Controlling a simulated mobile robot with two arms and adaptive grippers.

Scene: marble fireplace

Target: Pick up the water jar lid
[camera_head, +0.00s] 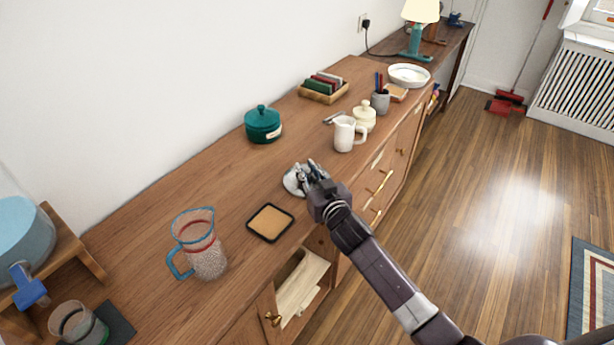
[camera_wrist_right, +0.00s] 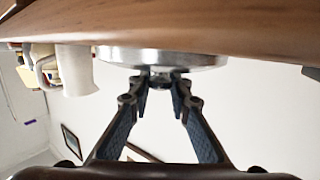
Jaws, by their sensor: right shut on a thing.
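The lid (camera_head: 290,180) is a round silver metal disc on the wooden sideboard top, partly hidden by my right gripper (camera_head: 308,172). In the right wrist view, where the scene appears upside down, the lid (camera_wrist_right: 165,57) shows its shiny rim and a small knob. The fingers of my right gripper (camera_wrist_right: 162,85) are shut on this knob. The lid lies flat, at or very near the wood; I cannot tell whether there is a gap. My left gripper is not in view.
A glass pitcher (camera_head: 205,255) and a black-rimmed square coaster (camera_head: 270,222) stand left of the lid. A teal pot (camera_head: 262,124) and a white jug (camera_head: 344,134) stand behind. A blue-tapped dispenser (camera_head: 22,240) is at far left. An open compartment (camera_head: 300,282) shows below.

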